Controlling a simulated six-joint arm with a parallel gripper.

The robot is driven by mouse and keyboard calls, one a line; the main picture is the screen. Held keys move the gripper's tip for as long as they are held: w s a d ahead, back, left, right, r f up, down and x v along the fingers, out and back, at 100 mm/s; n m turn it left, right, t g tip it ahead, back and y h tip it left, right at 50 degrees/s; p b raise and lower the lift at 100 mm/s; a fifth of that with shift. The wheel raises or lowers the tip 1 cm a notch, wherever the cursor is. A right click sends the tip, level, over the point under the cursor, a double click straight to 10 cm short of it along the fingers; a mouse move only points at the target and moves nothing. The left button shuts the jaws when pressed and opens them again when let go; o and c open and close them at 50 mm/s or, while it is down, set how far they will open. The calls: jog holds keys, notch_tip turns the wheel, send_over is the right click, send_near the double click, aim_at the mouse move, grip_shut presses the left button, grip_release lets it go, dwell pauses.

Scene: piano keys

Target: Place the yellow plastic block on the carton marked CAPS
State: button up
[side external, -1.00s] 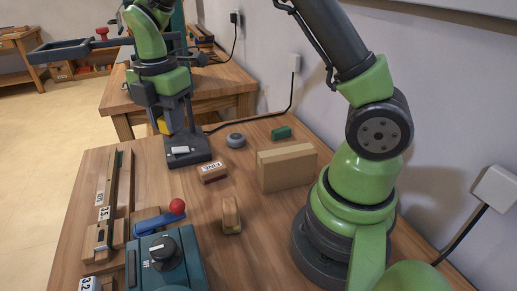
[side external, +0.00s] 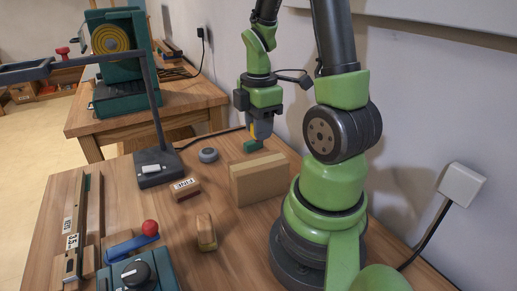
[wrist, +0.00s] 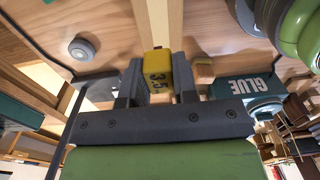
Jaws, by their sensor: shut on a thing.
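My gripper (side external: 259,132) points down behind the cardboard carton (side external: 262,181), higher than its top. It is shut on the yellow block (wrist: 157,72), which is marked 3.5 and sits between the two fingers in the wrist view. The carton stands upright on the table in front of my arm's base. No CAPS marking shows on its visible faces, so I cannot tell its label.
A green block (side external: 252,146) lies behind the carton, below my gripper. A dark stand (side external: 158,168) rises farther left. A GLUE label (wrist: 245,87) shows in the wrist view.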

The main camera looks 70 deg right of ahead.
aim_at(259, 162)
jog(key=shift+f, duration=2.6)
jog(key=shift+f, duration=0.1)
jog(key=o, duration=0.9)
